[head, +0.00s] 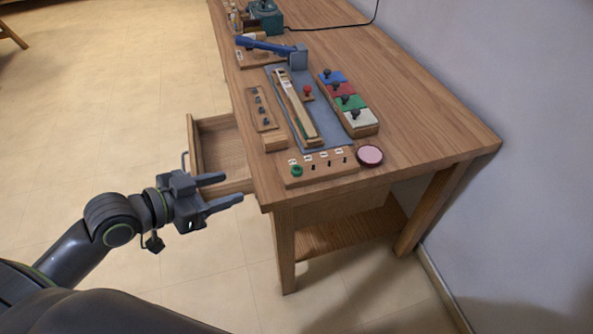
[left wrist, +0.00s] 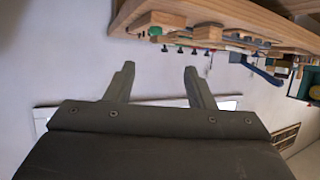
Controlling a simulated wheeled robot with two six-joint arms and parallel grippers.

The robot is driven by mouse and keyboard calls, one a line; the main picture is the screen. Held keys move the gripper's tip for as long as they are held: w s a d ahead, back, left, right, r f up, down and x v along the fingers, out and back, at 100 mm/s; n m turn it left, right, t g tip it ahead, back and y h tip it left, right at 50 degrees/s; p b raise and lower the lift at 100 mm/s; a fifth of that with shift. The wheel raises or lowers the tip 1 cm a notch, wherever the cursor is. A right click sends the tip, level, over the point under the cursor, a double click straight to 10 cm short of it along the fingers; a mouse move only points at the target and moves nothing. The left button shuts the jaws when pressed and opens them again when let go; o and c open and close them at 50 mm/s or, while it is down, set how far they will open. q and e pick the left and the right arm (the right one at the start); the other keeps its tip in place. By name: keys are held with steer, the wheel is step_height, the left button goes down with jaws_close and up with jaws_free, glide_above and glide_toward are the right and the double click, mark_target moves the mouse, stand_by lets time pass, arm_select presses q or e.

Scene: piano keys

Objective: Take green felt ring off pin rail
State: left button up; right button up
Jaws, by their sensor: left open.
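The green felt ring (head: 297,171) is around the leftmost pin position of the wooden pin rail (head: 322,172), at the near end of the table. Several dark pins stand along the rail to its right, with small white labels behind them. My left gripper (head: 225,188) is open and empty, left of the table's near corner and apart from the ring. In the left wrist view my two fingers (left wrist: 158,82) are spread with nothing between them. A small green shape above them may be the ring, but it is too small to tell. My right gripper is not in view.
The wooden table (head: 430,125) has an open drawer (head: 222,152) on its left side, close to my left gripper. A round pink pad (head: 369,155) sits right of the rail. Colored blocks with knobs (head: 349,103) and a blue-handled tool (head: 272,47) lie farther back.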

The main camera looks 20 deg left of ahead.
arm_select(q)
glide_toward(292, 171)
steer(key=x, duration=0.3)
steer(key=shift+w+a+b, duration=0.1)
steer(key=shift+a+b, duration=0.15)
steer(key=shift+b, duration=0.15)
steer(key=shift+d+x, duration=0.15)
steer(key=shift+x, duration=1)
steer(key=shift+d+x, duration=0.2)
steer(key=shift+x, duration=0.9)
steer(key=shift+w+d+f, duration=0.1)
steer(key=shift+d, duration=0.1)
steer(key=c, duration=1.1)
